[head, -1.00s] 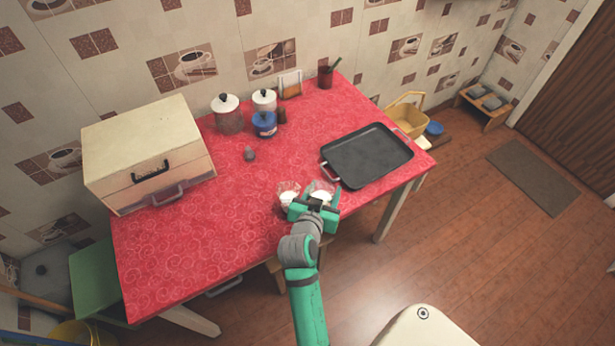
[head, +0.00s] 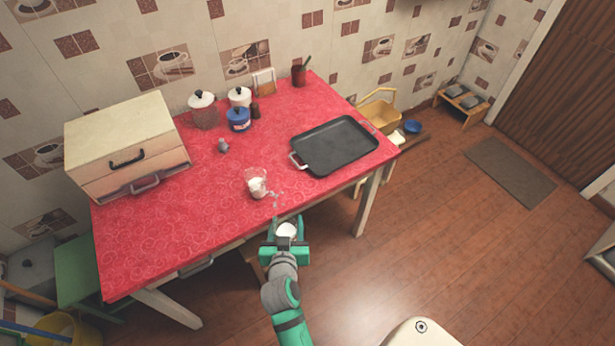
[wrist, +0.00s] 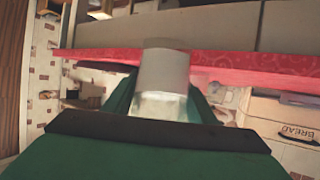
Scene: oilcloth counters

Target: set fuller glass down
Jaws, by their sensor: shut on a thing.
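My gripper (head: 285,238) is shut on a clear glass (head: 287,230) with white contents. It holds this glass in front of the table's front edge, over the floor side. The held glass also shows between the fingers in the wrist view (wrist: 163,75), with a pale band across it. A second clear glass (head: 257,184) with white contents stands on the red table (head: 190,235) near the front edge, apart from my gripper. I cannot tell surely which glass is fuller.
A black tray (head: 333,146) lies to the right. A bread box (head: 125,140) stands at the left, with jars (head: 203,110) and a blue pot (head: 238,119) at the back. Small pale marks (head: 276,197) lie by the standing glass. The table's front left is clear.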

